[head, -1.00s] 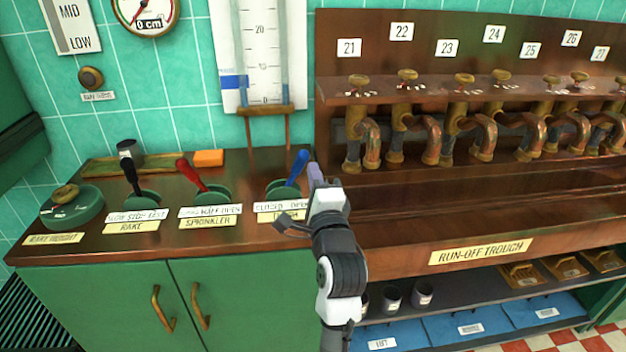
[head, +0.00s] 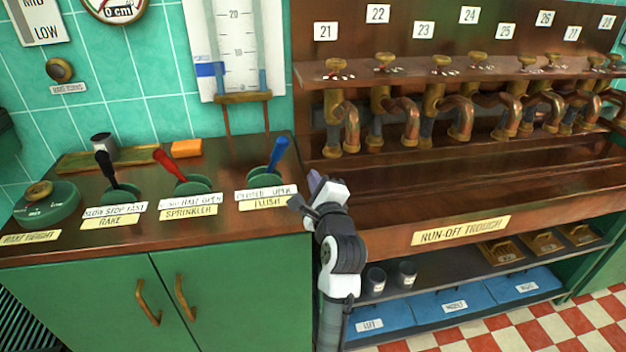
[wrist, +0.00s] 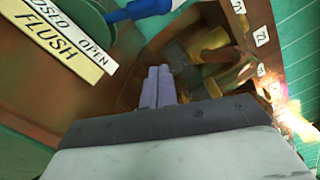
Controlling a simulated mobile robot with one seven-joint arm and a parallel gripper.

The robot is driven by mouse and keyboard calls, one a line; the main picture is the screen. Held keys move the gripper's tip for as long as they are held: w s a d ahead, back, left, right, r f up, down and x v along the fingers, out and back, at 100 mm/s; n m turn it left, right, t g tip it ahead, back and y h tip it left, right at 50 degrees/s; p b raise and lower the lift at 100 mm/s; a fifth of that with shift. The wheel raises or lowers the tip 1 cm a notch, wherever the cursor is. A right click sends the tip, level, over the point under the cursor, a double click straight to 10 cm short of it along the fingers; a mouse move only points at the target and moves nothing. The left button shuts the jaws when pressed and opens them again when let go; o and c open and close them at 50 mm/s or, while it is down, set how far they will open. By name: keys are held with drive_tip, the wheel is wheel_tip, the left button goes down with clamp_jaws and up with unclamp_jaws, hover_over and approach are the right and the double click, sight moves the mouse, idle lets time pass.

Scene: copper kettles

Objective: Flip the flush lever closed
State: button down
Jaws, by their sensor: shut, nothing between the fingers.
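The blue flush lever (head: 278,155) stands on a round green base at the right end of the wooden counter, above the FLUSH label (head: 268,203). It leans to the right, toward the OPEN side of its CLOSED/OPEN plate (head: 265,193). My gripper (head: 314,181) is to the right of the lever and apart from it, near the counter's right edge. Its purple fingers are together and empty, as the wrist view (wrist: 158,87) shows. In the wrist view, part of the blue lever (wrist: 150,7) shows at the top edge, beyond the fingertips.
The red sprinkler lever (head: 167,162) and black rake lever (head: 105,165) stand to the left. An orange block (head: 187,148) lies behind them. Pipes with valves (head: 386,105) line the shelf at right, above the run-off trough (head: 460,231).

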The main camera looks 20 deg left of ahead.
sight(275, 159)
drive_tip(key=w+a, duration=0.1)
drive_tip(key=a, duration=0.1)
drive_tip(key=w+a+r+p, duration=0.1)
drive_tip(key=w+a, duration=0.1)
drive_tip(key=w+a+p, duration=0.1)
drive_tip(key=a, duration=0.1)
drive_tip(key=shift+w+a+r, duration=0.15)
drive_tip(key=shift+w+r, duration=0.05)
drive_tip(key=shift+r, duration=0.2)
drive_tip(key=shift+s+a, duration=0.1)
drive_tip(key=shift+a, duration=0.3)
drive_tip(key=shift+r+p, duration=0.15)
drive_tip(key=shift+p, duration=0.15)
drive_tip(key=shift+s+a+r+n, duration=0.15)
drive_tip(key=shift+n, duration=0.15)
